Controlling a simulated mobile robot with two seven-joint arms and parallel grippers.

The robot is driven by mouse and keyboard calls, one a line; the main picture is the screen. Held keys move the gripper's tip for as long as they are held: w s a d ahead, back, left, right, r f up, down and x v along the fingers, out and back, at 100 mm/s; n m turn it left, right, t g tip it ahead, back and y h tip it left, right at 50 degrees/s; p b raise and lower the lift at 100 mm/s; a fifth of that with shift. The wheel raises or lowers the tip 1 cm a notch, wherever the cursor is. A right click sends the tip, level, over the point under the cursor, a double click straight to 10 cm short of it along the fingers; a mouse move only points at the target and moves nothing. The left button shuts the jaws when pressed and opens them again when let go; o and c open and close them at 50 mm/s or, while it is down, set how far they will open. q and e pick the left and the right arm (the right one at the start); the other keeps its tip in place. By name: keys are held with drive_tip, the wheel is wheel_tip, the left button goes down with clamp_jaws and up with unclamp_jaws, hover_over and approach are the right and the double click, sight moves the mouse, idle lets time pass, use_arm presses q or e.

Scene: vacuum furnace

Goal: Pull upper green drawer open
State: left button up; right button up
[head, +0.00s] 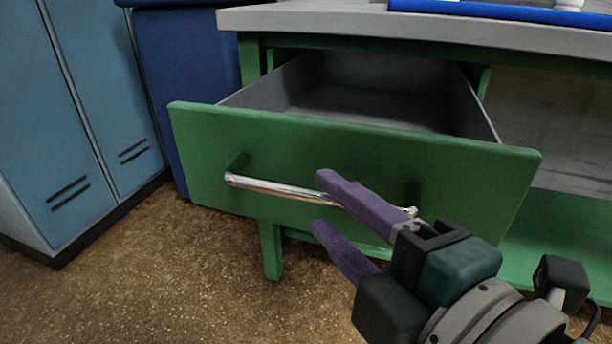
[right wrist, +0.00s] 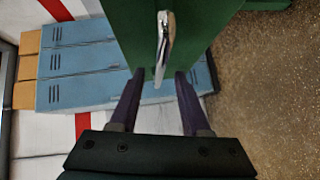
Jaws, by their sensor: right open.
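The upper green drawer (head: 330,150) is pulled well out from under the grey worktop, and its grey inside looks empty. Its silver bar handle (head: 275,187) runs across the front panel. My right gripper (head: 322,203) is open at the drawer front, one purple finger above the bar and one below it in the head view. In the right wrist view the handle (right wrist: 165,45) lies between and ahead of the two fingers (right wrist: 157,85), with the green front panel behind it. I cannot tell whether a finger touches the bar. My left gripper is out of view.
The grey worktop (head: 420,28) overhangs the drawer, with a blue item on it. A blue locker (head: 70,110) stands at the left. An open green lower shelf (head: 570,235) lies to the right. The speckled brown floor (head: 160,270) in front of the drawer is clear.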

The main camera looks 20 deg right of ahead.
drive_tip(key=f+v, duration=0.1)
drive_tip(key=v, duration=0.5)
drive_tip(key=shift+r+b, duration=0.4)
drive_tip(key=shift+r, duration=0.1)
